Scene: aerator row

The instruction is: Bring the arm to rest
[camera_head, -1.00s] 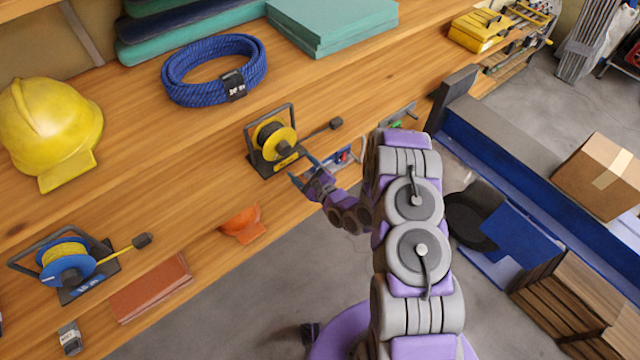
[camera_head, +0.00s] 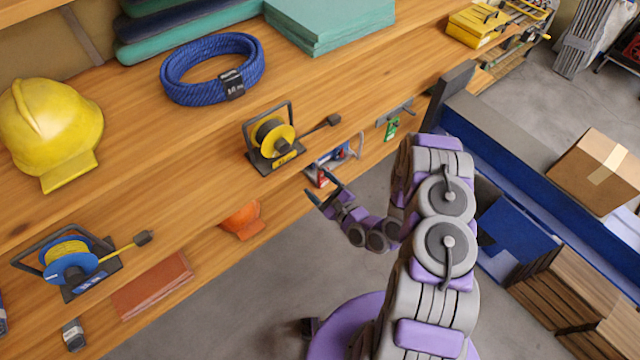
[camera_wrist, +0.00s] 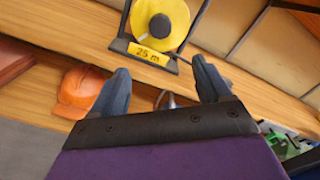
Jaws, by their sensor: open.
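My gripper (camera_head: 324,188) is open, with its two dark fingers apart and nothing between them. In the head view it hangs in front of the shelf edge, below and right of the black-framed yellow cable reel (camera_head: 272,136). My purple and grey arm is bent, with the forearm pointing left. In the wrist view the gripper's fingers (camera_wrist: 158,88) point toward the shelves. The yellow reel also shows there, marked "25 m" (camera_wrist: 155,22), beyond the fingertips.
An orange hard hat (camera_head: 243,220) and a brick-coloured stack (camera_head: 152,285) lie on the lower shelf. A blue reel (camera_head: 70,265), yellow helmet (camera_head: 48,130) and blue coil (camera_head: 190,92) sit to the left. A cardboard box (camera_head: 597,172) and wooden crate (camera_head: 560,300) stand right. Grey floor is open below.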

